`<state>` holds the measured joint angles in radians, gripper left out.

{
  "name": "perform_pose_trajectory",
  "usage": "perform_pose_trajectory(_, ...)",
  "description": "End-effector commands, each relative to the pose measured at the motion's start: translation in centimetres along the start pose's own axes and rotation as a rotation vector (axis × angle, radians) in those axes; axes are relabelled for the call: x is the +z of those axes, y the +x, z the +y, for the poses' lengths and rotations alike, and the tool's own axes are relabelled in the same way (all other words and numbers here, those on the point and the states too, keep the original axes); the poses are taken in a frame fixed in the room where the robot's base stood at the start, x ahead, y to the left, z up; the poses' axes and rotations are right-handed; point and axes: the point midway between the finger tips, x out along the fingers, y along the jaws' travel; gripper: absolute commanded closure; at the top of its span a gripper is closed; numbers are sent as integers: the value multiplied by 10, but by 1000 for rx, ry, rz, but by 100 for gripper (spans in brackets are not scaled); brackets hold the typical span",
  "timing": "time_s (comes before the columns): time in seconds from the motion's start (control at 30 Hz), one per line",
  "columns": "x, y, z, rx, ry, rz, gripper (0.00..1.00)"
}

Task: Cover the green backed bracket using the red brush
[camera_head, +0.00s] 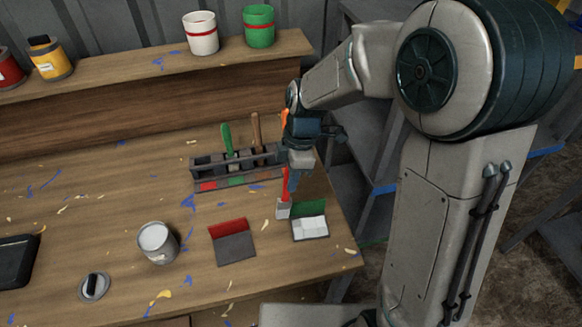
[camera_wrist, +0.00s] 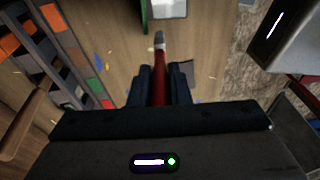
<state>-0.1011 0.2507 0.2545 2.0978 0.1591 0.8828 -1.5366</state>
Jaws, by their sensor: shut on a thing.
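The green backed bracket (camera_head: 309,210) lies on the bench near its right edge. Its flat face (camera_head: 310,228) looks mostly white with greyish patches. My gripper (camera_head: 291,173) is shut on the handle of the red brush (camera_head: 285,187) and points down. The pale brush head (camera_head: 283,209) is just left of the bracket; I cannot tell whether they touch. In the wrist view the red brush (camera_wrist: 160,84) sits between the fingers. The bracket's green back (camera_wrist: 145,14) and white face (camera_wrist: 170,8) show at the top edge.
A red backed bracket (camera_head: 233,243) with a dark grey face lies to the left. An open can of white (camera_head: 157,243) stands further left, near a round lid (camera_head: 94,287). A rack (camera_head: 208,168) holds a green-handled tool and a wooden-handled one. Cans line the shelf behind.

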Motion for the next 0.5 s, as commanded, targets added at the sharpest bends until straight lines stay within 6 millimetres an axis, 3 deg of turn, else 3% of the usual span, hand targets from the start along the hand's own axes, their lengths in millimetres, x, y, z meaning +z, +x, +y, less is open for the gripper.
perform_pose_trajectory(0.3, 8, 34, 4, 0, 3, 0, 100)
perform_pose_trajectory(0.5, 25, 33, 0, 0, 1, 0, 100)
